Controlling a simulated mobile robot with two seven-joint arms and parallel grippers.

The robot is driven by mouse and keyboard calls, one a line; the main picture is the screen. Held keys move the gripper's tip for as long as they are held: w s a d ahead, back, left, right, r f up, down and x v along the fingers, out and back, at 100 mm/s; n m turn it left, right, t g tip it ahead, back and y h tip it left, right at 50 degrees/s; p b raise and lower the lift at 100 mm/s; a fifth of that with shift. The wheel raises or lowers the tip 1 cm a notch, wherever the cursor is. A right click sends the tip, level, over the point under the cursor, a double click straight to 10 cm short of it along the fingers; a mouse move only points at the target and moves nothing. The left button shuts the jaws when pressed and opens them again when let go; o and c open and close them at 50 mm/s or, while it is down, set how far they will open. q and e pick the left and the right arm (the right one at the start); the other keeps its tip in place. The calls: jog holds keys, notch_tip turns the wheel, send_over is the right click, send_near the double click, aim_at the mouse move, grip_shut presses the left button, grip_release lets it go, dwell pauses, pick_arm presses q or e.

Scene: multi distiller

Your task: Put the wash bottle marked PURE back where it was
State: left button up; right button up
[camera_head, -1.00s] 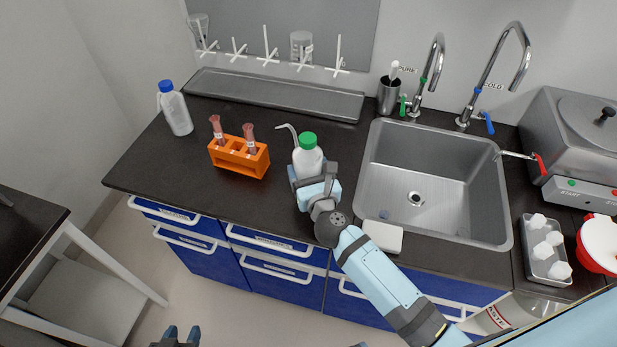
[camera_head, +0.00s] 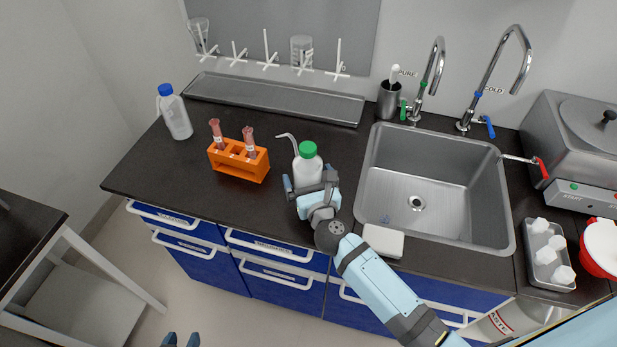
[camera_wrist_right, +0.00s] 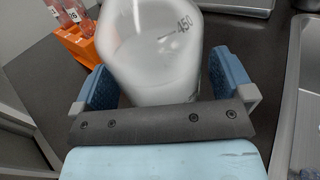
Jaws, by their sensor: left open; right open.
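The wash bottle with a green cap (camera_head: 308,150) and bent spout stands upright on the dark counter, between the orange rack and the sink. No PURE marking is readable on it; a 450 graduation shows on its white body in the right wrist view (camera_wrist_right: 150,45). My right gripper (camera_head: 309,182) is open at the near side of the bottle, one finger on each side, with gaps between fingers and body. Its blue fingers also show in the right wrist view (camera_wrist_right: 165,80). My left gripper (camera_head: 181,341) shows only as blue fingertips at the bottom edge, apart and empty.
An orange rack (camera_head: 238,162) with red-tinted tubes stands left of the bottle. A blue-capped bottle (camera_head: 174,112) is at the far left. A steel tray (camera_head: 275,98) lies behind. The sink (camera_head: 430,185) and a white block (camera_head: 383,241) are to the right.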

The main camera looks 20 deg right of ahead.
jog(key=s+b, duration=0.1)
jog(key=s, duration=0.5)
jog(key=shift+s, duration=0.6)
jog(key=shift+s+r, duration=0.1)
jog(key=shift+s, duration=0.05)
